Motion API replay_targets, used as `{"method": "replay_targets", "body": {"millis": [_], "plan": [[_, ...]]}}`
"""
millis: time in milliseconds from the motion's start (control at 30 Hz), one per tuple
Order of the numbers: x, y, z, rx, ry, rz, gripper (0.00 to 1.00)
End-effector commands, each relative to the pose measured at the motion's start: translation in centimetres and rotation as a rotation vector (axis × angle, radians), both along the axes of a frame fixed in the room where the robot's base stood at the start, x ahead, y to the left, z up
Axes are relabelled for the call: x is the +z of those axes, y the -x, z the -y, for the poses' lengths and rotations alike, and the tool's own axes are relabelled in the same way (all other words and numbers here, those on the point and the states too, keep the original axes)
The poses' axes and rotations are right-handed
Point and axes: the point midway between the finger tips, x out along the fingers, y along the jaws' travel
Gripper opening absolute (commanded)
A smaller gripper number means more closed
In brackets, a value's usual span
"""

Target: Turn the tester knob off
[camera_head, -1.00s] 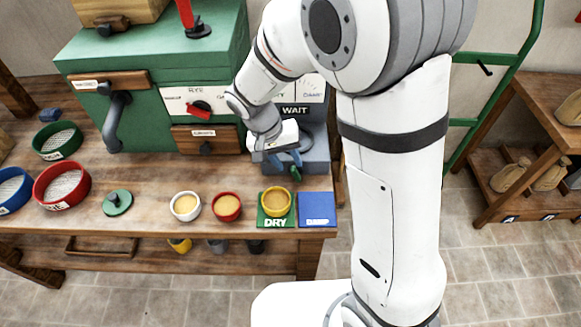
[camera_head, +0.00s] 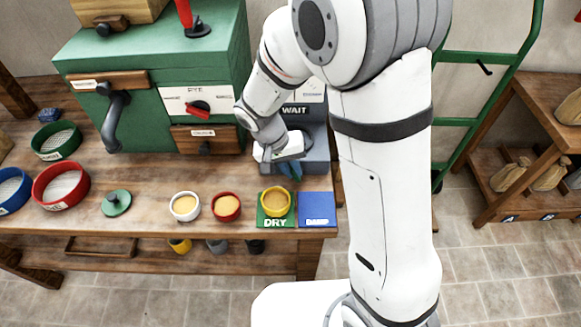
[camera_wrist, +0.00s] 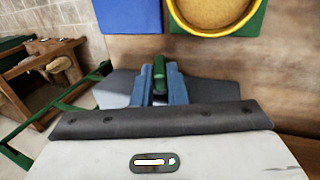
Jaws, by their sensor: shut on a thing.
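The tester (camera_head: 317,148) is a grey box with a WAIT sign (camera_head: 297,110) at the right end of the bench. My gripper (camera_head: 290,171) is in front of it, its blue fingers pointing down and toward the bench's front edge. In the wrist view my gripper (camera_wrist: 159,82) is shut on a green knob (camera_wrist: 159,68), which stands between the two blue fingers. The grey tester body shows behind the fingers. In the head view the knob is mostly hidden by the fingers, and my wrist covers part of the tester. The knob's setting cannot be read.
A yellow bowl (camera_head: 276,202) stands on the green DRY mat, beside the blue DAMP mat (camera_head: 317,208), just in front of the gripper. White (camera_head: 185,207) and red (camera_head: 226,208) bowls stand left. A green mill cabinet (camera_head: 150,60) with a red-handled dial stands left of the tester.

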Motion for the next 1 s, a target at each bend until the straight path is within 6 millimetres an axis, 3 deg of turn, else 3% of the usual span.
{"method": "replay_targets", "body": {"millis": [267,600,967,1000], "plan": [[-0.21,0.02,-0.16,0.002,0.022,-0.004,0.0],[-0.57,0.01,-0.76,0.004,0.255,-0.011,0.0],[-0.35,-0.04,-0.76,0.002,0.276,-0.008,0.0],[-0.36,-0.04,-0.77,0.002,0.276,-0.008,0.16]]}}
